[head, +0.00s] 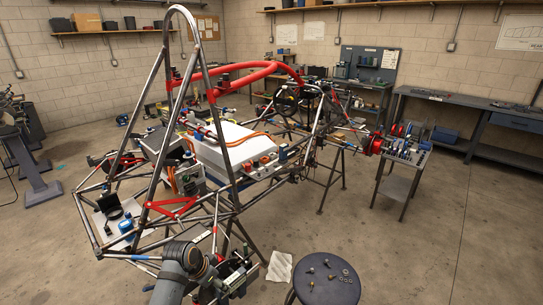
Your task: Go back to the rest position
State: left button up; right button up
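A grey link of my own arm rises from the bottom edge, left of the middle, in front of the near end of the tube chassis (237,130). It appears to be my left arm. Dark, red and green parts lie just right of this link, and I cannot make out gripper fingers among them. Whether that gripper is open or shut does not show. My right arm and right gripper are not in view. The chassis stands on trestles and carries a white box (232,143) with orange cables. A red padded bar (240,68) runs along its top.
A round stool (322,292) with several small metal parts stands at the bottom, right of the arm. A small tool cart (398,188) stands at the right. The floor at the lower right is clear.

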pick_arm(q)
jog(key=s+a+r+n+y, duration=0.1)
jog(key=s+a+n+y, duration=0.15)
jog(key=s, duration=0.85)
jog(key=s+a+n+y, duration=0.15)
jog(key=s+n, duration=0.25)
jog(key=s, duration=0.7)
notch_tip(320, 180, down, 24)
jog(key=s+a+g, duration=0.1)
jog(key=a, duration=0.1)
jog(key=s+a+f+g, duration=0.1)
jog(key=s+f, duration=1.7)
jog(key=s, duration=0.1)
jog(key=shift+s+a+h, duration=0.25)
jog(key=shift+a+h, duration=0.15)
